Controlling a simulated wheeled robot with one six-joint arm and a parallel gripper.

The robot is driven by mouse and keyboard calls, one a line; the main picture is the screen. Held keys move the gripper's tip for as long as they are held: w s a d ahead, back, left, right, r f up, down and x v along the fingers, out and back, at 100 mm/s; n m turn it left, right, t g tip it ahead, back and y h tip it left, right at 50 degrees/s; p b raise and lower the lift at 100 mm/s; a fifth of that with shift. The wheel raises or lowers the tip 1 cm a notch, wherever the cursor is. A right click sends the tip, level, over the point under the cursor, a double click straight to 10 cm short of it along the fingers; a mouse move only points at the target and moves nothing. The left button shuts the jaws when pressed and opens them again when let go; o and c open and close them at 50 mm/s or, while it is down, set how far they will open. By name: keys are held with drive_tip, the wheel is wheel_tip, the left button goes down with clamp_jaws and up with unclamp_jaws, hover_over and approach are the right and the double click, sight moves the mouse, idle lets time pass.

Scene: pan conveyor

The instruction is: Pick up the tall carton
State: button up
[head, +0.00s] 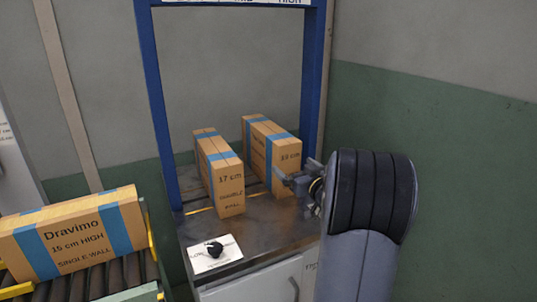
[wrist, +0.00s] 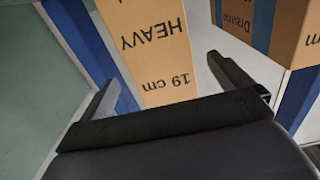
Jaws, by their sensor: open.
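The tall carton (head: 276,151) is the right of two tan cartons on the dark bench, marked 19 cm with blue tape. In the wrist view, the tall carton (wrist: 160,50) shows upside down with "HEAVY" and "19 cm" on its near face. My gripper (head: 297,172) is at that carton's right front in the head view. In the wrist view my gripper (wrist: 160,72) is open, its fingers apart toward either side of the printed face. Nothing is held. Whether a finger touches the carton cannot be told.
A 17 cm double-wall carton (head: 221,176) stands close to the left. A blue frame (head: 312,85) rises around the bench. A 15 cm carton (head: 75,237) sits on rollers (head: 98,281) at left.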

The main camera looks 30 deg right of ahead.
sight(290, 164)
drive_tip(key=w, duration=0.3)
drive_tip(key=shift+w+f, duration=0.1)
drive_tip(key=shift+w, duration=0.1)
drive_tip(key=w, duration=0.1)
drive_tip(key=w+b, duration=0.1)
drive_tip(key=w, duration=0.3)
drive_tip(key=shift+w+d+f, duration=0.2)
drive_tip(key=shift+d+f, duration=0.05)
drive_tip(key=c, duration=1.5)
drive_tip(key=shift+r, duration=0.2)
